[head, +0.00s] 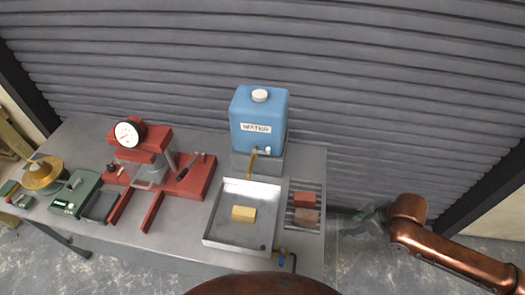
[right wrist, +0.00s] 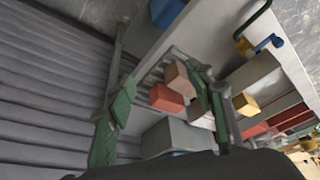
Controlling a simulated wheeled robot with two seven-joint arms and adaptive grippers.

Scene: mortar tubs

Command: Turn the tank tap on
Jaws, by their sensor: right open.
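The blue water tank (head: 258,112), with a white cap and a WATER label, stands on a grey block at the back of the bench. Its small tap (head: 263,151) is low on the front, above a brass-coloured piece; whether it is on cannot be told, and no water stream is visible. My right gripper (head: 360,220) is off the bench's right edge, well right of the tank and touching nothing. In the right wrist view its green fingers (right wrist: 160,85) are spread apart with nothing held. My left gripper is not in view.
A metal tray (head: 222,232) holds a yellow block (head: 243,213). Beside it, a rack (head: 302,183) carries two reddish blocks (head: 305,200). A blue-handled valve (head: 283,254) is at the front edge. A red press (head: 185,175) stands left; a ribbed shutter (head: 400,80) rises behind.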

